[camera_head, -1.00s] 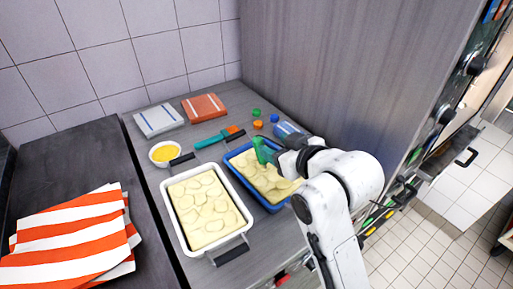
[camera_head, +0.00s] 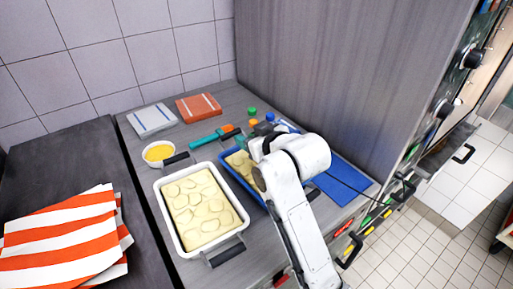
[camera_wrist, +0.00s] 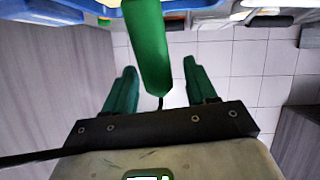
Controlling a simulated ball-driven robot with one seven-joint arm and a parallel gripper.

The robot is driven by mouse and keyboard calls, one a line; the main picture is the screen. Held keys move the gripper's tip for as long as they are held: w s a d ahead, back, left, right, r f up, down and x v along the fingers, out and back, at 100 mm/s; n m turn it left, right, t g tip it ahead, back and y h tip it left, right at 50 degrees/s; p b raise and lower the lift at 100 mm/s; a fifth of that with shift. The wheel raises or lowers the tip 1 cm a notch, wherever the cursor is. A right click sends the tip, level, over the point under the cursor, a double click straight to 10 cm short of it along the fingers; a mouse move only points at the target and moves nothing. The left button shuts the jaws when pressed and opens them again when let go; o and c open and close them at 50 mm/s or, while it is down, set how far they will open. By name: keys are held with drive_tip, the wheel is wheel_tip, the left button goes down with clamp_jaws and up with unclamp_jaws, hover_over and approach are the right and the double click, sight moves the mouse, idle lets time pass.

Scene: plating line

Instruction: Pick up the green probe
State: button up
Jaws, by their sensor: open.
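The green probe (camera_wrist: 147,45) shows in the wrist view as a thick green handle reaching down from the top edge. Its thin dark end (camera_wrist: 160,101) points toward my gripper's palm. My gripper (camera_wrist: 162,72) is open, with one green finger on each side of the probe and a visible gap on both sides. I cannot tell how deep the probe lies between the fingers.
A blue tray (camera_head: 228,171) and a white tray (camera_head: 166,217) of sliced food stand on the counter. A blue mat (camera_head: 350,177) lies right of my arm. An orange-filled bowl (camera_head: 147,159), a teal-handled brush (camera_head: 205,139) and small bottles (camera_head: 252,112) are behind.

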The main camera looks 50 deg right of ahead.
drive_tip(key=shift+c, duration=0.3)
clamp_jaws()
idle(0.3)
wheel_tip(320, 180, up, 10)
drive_tip(key=shift+r+p, duration=0.1)
drive_tip(key=shift+p, duration=0.35)
wheel_tip(320, 180, up, 7)
drive_tip(key=p, duration=0.7)
idle(1.0)
